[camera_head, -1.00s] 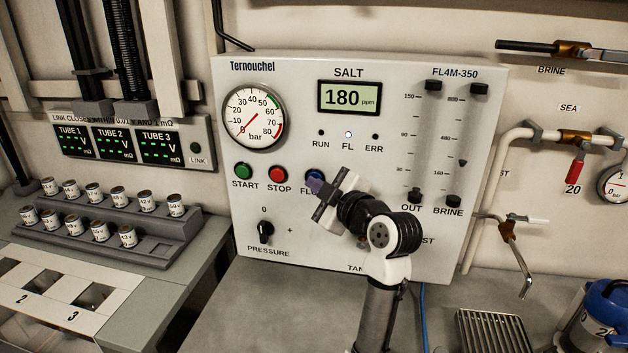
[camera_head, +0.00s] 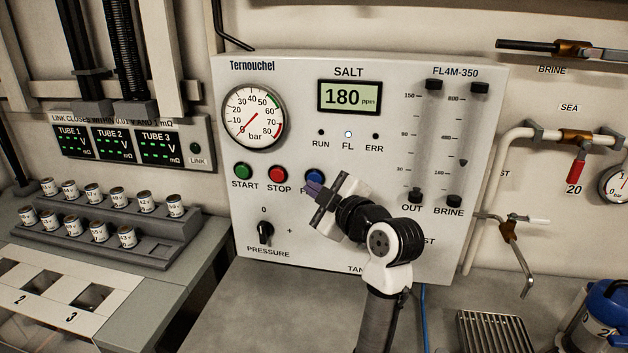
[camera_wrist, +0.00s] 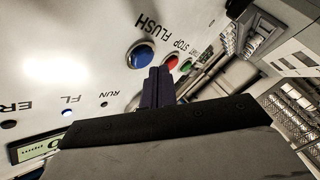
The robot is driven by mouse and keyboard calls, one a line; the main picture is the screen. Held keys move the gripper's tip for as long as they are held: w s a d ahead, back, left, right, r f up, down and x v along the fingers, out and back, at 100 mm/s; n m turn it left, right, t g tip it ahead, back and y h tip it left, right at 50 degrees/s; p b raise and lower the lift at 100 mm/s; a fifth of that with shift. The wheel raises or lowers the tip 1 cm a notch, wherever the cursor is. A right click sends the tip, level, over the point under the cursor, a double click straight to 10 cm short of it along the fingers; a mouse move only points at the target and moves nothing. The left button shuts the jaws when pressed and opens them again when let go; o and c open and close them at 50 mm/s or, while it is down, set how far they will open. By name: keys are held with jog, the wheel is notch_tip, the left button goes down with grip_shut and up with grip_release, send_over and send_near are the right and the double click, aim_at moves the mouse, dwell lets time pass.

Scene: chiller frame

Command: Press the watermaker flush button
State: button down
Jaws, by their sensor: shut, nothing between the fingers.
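The blue flush button (camera_head: 314,174) sits on the white watermaker panel (camera_head: 400,262), to the right of the red STOP button (camera_head: 279,174) and the green START button (camera_head: 244,171). In the head view my gripper (camera_head: 309,189) partly covers it and its label. In the wrist view the blue button (camera_wrist: 140,55) shows whole beside the FLUSH label, just left of my fingertips (camera_wrist: 158,70). The fingers are shut together and empty. A gap shows between them and the button in that view. The FL lamp (camera_head: 348,134) is lit and the display (camera_head: 349,97) reads 180 ppm.
A PRESSURE knob (camera_head: 265,232) is low on the panel. Two flow gauges with OUT and BRINE knobs (camera_head: 454,201) are at its right. A stepped rack (camera_head: 150,240) of small canisters stands at the left. The counter (camera_head: 270,310) in front is clear.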

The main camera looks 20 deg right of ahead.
jog(key=shift+s+a+b, duration=0.2)
jog(key=shift+s+a, duration=0.5)
jog(key=shift+s, duration=0.35)
jog(key=shift+s+a+b, duration=0.2)
jog(key=shift+s+a, duration=0.5)
jog(key=shift+s, duration=0.3)
